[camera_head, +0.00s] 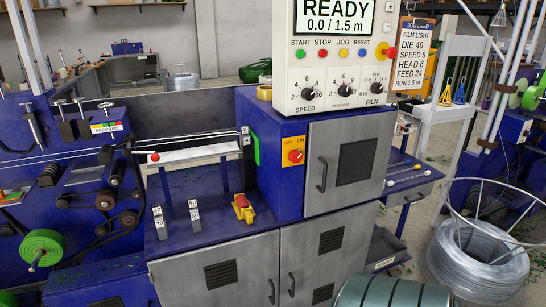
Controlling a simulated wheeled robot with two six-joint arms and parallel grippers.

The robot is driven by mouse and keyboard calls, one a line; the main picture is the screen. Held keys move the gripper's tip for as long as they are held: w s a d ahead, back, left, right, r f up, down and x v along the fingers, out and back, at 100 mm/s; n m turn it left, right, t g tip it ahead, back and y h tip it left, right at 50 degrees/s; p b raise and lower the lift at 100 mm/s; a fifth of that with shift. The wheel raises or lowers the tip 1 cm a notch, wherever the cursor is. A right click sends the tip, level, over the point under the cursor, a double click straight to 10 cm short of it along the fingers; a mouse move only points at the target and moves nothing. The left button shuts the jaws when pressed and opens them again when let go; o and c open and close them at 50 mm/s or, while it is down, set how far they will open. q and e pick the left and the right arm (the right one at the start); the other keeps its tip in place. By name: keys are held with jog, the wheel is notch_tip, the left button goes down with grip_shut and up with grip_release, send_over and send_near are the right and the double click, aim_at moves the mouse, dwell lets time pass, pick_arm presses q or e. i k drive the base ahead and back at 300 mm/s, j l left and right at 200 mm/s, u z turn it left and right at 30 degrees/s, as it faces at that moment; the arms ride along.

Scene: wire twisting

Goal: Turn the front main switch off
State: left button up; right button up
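The front main switch (296,156) is a red rotary knob on a yellow plate (286,142) marked OFF and ON. It sits on the blue front face of the machine, left of a grey cabinet door (318,205). Its pointer is too small to tell whether it is set to OFF or ON. The control panel display (334,18) above it is lit and reads READY and 0.0 / 1.5 m. Neither of my grippers shows in the head view, and nothing touches the switch.
A red and yellow block (243,208) and several small number-marked grey blocks (160,224) stand on the blue ledge. A dark green ribbed cylinder (390,292) is at the bottom. A wire coil (480,262) stands on the floor at right. The space before the switch looks clear.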

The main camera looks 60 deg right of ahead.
aim_at(295, 156)
jog(key=z, duration=2)
